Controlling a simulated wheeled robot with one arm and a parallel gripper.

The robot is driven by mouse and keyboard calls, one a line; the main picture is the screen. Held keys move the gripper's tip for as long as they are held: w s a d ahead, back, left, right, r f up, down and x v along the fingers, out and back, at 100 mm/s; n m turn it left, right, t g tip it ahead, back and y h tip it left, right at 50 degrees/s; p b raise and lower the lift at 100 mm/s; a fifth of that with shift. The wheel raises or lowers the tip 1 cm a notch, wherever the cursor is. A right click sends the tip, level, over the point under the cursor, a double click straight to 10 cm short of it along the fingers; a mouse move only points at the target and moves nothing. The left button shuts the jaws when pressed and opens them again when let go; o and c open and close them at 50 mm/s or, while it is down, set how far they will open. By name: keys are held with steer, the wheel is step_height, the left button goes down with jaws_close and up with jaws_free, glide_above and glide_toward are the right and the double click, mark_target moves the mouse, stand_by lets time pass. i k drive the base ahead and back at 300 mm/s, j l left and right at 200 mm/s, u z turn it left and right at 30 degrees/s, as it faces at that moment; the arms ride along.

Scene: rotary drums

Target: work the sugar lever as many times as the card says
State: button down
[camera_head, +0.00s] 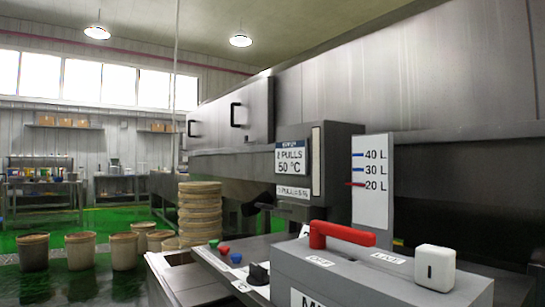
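A red lever (341,235) lies almost level on top of a grey machine box (350,284). A small label (319,261) sits below the lever's left end, and its print is too small to read surely. A card (291,166) on the steel housing shows a pull count and "50 °C"; the count looks like 2 but its digit is blurred. A smaller card (293,191) below it seems to read "1 PULL = 5 %". My gripper does not show in this view.
A white rounded block (435,268) stands on the box's right end. A gauge plate (372,183) marks 40, 30 and 20 L. Small coloured buttons (223,249) and a black knob (259,273) are left of the box. Stacked trays (200,212) and several buckets (80,250) stand farther left.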

mark_target(263, 206)
steer(key=k, duration=0.5)
steer(key=i+j, duration=0.35)
steer(key=j, duration=0.2)
steer(key=i+j+u, duration=0.15)
steer(key=i+j, duration=0.2)
steer(key=j, duration=0.25)
steer(key=i+j, duration=0.4)
steer(key=j, duration=0.15)
steer(key=i+j+u, duration=0.1)
steer(key=i+j, duration=0.3)
steer(key=j, duration=0.1)
